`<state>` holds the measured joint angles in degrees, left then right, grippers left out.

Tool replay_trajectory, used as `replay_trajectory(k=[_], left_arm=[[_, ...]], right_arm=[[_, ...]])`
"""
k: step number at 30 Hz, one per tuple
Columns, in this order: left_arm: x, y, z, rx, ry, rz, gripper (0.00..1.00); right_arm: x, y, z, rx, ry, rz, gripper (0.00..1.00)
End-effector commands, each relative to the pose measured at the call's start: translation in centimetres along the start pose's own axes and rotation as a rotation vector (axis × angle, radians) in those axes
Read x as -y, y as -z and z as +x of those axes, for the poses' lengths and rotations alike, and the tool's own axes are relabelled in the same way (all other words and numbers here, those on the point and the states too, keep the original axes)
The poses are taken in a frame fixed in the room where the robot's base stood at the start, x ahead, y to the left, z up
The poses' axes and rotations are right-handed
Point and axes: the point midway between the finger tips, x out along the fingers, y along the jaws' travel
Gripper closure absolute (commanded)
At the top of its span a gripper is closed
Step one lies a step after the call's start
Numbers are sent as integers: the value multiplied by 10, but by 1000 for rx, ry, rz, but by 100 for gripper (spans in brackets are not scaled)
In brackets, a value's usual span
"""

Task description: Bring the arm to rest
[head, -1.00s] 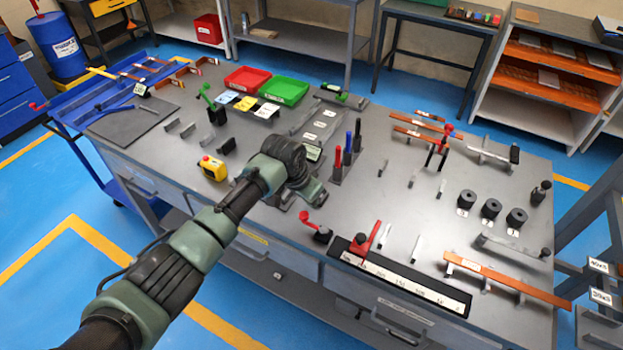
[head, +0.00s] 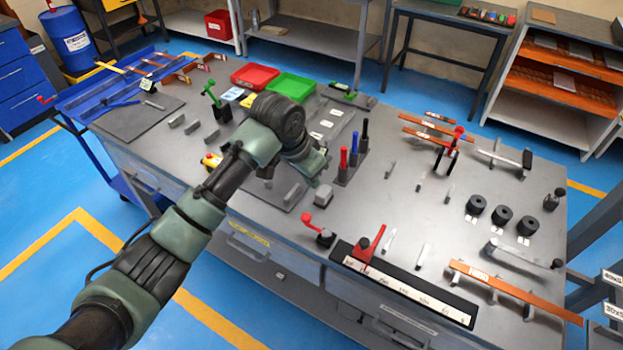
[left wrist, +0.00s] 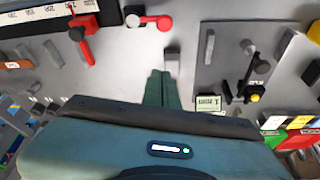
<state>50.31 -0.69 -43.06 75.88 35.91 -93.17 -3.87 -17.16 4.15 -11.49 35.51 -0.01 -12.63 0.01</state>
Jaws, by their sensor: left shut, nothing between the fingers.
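My left arm comes in from the lower left in the head view and reaches over the grey workbench (head: 380,225). Its left gripper (head: 321,196) points down over the middle of the bench, in front of the red, blue and black handled tools (head: 354,158). In the left wrist view the green fingers (left wrist: 161,82) are together and hold nothing. A small grey block (left wrist: 172,60) lies just beyond the fingertips in that view; I cannot tell the gap. My right gripper is not in view.
Near the gripper are a red-handled lever (head: 312,225) and a ruler strip (head: 400,284) with a red stop. A dark plate with a black handle (left wrist: 235,65) is beside the fingers in the wrist view. Black cylinders (head: 502,215) and copper bars (head: 515,292) lie at right.

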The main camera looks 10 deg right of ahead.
Motion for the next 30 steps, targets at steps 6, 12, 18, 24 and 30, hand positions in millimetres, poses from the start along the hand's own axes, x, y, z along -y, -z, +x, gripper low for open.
replay_trajectory(k=[6,12,18,24,30], left_arm=[[0,0,0,0,0,0,100],[0,0,0,0,0,0,100],[-12,-19,14,-15,-27,-26,100],[-43,-92,44,-69,-72,-158,100],[-60,-195,51,-86,-34,-354,100]], right_arm=[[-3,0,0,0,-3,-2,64],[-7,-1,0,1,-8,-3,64],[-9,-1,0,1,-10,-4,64],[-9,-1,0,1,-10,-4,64],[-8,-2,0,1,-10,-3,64]])
